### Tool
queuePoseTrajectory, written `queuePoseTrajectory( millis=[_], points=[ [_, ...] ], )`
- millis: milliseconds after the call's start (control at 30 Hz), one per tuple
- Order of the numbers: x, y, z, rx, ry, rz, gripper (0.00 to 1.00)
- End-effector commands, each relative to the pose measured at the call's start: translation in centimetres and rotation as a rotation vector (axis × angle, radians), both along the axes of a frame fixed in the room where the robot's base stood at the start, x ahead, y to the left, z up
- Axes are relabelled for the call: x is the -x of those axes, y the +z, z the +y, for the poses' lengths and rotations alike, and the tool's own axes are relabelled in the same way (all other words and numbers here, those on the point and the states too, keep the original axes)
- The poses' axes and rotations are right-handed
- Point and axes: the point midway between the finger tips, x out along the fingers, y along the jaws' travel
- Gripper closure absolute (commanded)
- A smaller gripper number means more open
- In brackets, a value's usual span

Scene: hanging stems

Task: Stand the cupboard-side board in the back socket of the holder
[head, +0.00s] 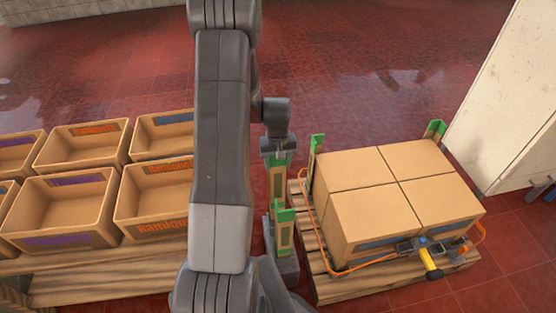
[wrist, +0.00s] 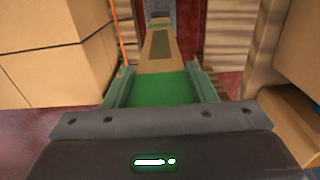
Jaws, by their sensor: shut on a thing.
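My gripper (head: 278,150) is shut on the green top of a tan board (head: 277,182), and the wrist view shows this board (wrist: 160,65) running down and away between the jaws. The held board looks upright, over or in the rear part of the grey holder (head: 287,268). Another green-topped board (head: 284,222) stands in front of it, at the holder. I cannot tell whether the held board's foot is seated, as its lower end is hidden. A green-ended board (head: 437,131) stands at the carton stack's back corner nearest the white cupboard (head: 510,95).
Cartons (head: 385,195) sit on a right-hand pallet (head: 315,280), with a green-ended board (head: 317,150) at their back left corner. An orange strap (head: 325,250) and yellow-handled tool (head: 431,262) lie there. Open crates (head: 70,205) fill the left. The gap between is narrow.

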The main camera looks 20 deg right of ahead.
Motion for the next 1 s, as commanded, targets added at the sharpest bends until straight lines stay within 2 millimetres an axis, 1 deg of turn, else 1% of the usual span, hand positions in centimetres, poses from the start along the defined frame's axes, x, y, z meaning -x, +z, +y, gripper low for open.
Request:
queuePoseTrajectory(
  millis=[33,400,800,1000],
  points=[
    [0.0,-0.8,0.0,0.0,0.0,0.001,0.72],
    [0.0,-4.2,0.0,0.0,0.0,0.0,0.72],
    [0.0,-7.8,0.0,0.0,0.0,-0.001,0.72],
    [0.0,-9.1,0.0,0.0,0.0,-0.001,0.72]
  ],
)
